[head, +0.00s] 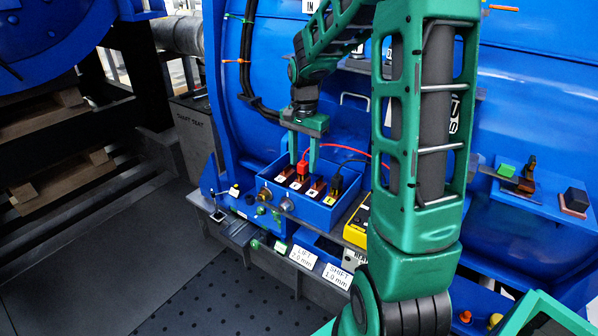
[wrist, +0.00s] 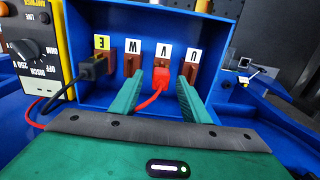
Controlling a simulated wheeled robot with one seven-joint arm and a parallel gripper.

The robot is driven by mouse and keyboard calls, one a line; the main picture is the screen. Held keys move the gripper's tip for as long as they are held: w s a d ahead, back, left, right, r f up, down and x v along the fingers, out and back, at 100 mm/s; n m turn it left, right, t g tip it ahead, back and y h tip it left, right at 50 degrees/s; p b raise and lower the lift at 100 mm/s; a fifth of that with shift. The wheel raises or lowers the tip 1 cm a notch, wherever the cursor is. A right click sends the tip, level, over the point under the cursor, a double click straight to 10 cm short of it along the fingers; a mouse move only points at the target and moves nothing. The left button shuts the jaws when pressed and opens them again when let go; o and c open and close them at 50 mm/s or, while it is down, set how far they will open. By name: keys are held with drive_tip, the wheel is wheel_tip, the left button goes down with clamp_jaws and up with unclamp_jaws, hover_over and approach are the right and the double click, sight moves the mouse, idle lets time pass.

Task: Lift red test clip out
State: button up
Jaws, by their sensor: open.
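The red test clip (head: 303,168) sits on a terminal inside the open blue terminal box (head: 318,214). In the wrist view the red clip (wrist: 161,77) is at the terminal labelled V, with a red lead running from it. My gripper (head: 303,164) points down into the box. In the wrist view its green fingers (wrist: 159,84) are open, one on each side of the red clip, with visible gaps. The clip's lower part is hidden in the head view.
A black clip (wrist: 93,66) with a black lead is on the E terminal, left of the red clip. Brown terminal blocks stand at W (wrist: 132,64) and U (wrist: 188,70), close to the fingers. A yellow tester (head: 357,222) stands beside the box.

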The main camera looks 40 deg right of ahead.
drive_tip(key=shift+f, duration=1.2)
clamp_jaws()
drive_tip(key=shift+r, duration=0.15)
drive_tip(key=shift+r, duration=0.5)
drive_tip(key=r, duration=0.3)
drive_tip(key=shift+s+a+r, duration=0.2)
drive_tip(key=shift+a, duration=0.2)
drive_tip(key=s+a+r, duration=0.6)
drive_tip(key=a, duration=0.2)
drive_tip(key=shift+s+a+r, duration=0.2)
drive_tip(key=shift+a, duration=0.2)
